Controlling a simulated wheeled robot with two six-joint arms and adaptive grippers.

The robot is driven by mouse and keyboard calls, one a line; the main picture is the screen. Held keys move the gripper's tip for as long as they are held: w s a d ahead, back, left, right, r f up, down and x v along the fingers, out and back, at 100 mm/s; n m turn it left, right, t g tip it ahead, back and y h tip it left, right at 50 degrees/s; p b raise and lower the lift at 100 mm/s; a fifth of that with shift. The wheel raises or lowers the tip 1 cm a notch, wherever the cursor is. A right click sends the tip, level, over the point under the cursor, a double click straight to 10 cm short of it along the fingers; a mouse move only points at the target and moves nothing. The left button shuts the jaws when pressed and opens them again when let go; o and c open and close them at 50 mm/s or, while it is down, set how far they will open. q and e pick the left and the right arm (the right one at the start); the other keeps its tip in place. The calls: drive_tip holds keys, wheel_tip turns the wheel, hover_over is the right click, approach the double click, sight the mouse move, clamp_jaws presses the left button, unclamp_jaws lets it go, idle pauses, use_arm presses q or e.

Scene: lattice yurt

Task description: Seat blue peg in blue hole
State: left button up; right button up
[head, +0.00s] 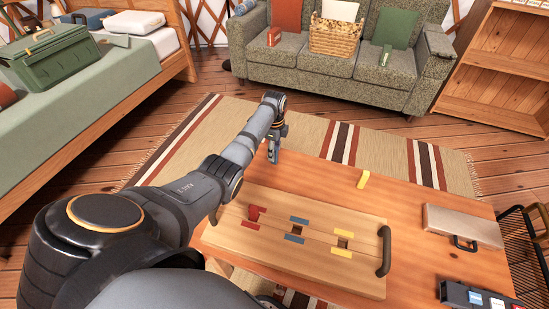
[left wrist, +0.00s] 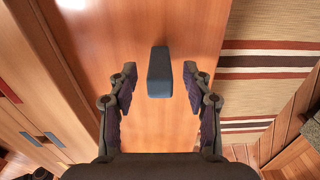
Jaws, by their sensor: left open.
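The blue peg (left wrist: 159,72) shows in the left wrist view on the orange-brown table, between the spread fingers of my left gripper (left wrist: 160,78). Gaps show on both sides of it, so the gripper is open and not holding it. In the head view my left gripper (head: 273,157) points down at the table's far edge, and I cannot make out the peg there. The wooden board (head: 330,268) lies nearer, with the blue hole (head: 297,229) between two blue marks. My right gripper is not in view.
A red peg (head: 255,212) stands in the board between red marks. A yellow peg (head: 363,179) lies on the table (head: 400,245) behind the board. The board has a dark handle (head: 385,251) at its right. A closed case (head: 462,225) lies farther right.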

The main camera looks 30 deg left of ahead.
use_arm(q)
drive_tip(key=shift+c, duration=0.4)
drive_tip(key=c, duration=1)
drive_tip(key=shift+o, duration=0.2)
